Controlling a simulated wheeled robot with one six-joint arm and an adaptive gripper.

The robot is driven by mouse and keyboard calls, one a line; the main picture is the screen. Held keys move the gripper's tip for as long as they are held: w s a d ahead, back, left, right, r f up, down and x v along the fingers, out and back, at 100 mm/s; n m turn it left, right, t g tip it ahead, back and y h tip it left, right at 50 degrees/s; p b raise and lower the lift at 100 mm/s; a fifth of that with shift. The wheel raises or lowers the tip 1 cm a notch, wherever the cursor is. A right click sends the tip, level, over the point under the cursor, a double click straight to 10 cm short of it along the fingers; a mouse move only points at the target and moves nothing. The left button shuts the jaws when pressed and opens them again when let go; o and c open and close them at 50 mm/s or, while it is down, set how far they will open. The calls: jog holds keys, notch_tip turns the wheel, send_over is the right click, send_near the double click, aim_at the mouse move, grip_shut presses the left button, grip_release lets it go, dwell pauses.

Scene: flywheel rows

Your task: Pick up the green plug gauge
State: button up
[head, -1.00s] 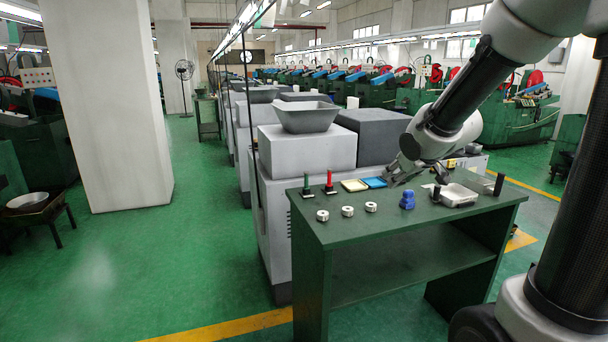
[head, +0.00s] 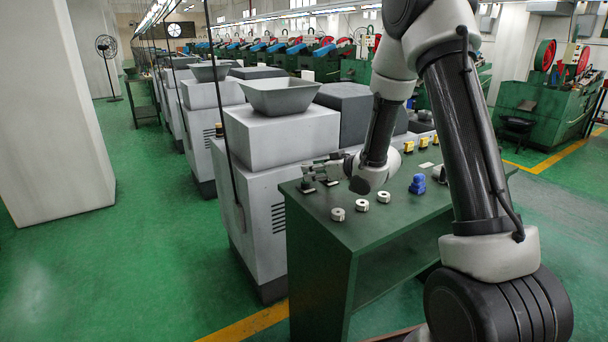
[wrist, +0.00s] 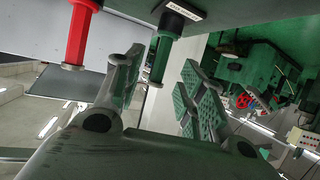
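The green plug gauge (wrist: 162,48) stands upright on its dark base; it appears inverted in the wrist view. My gripper (wrist: 161,70) is open, with one finger on either side of the green handle and visible gaps between. The red plug gauge (wrist: 79,35) stands beside it, outside the left finger. In the head view my gripper (head: 313,170) is low over the table's far left corner, and it mostly hides both gauges there.
On the green table (head: 345,232) are several pale rings, one a front ring (head: 338,214), and a blue part (head: 417,184). A grey machine with a hopper (head: 278,96) stands close behind the table.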

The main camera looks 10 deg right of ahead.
jog(key=x, duration=0.4)
jog(key=shift+w+a, duration=0.2)
jog(key=shift+w, duration=0.1)
jog(key=shift+c, duration=0.5)
grip_shut()
jog(key=shift+r, duration=0.1)
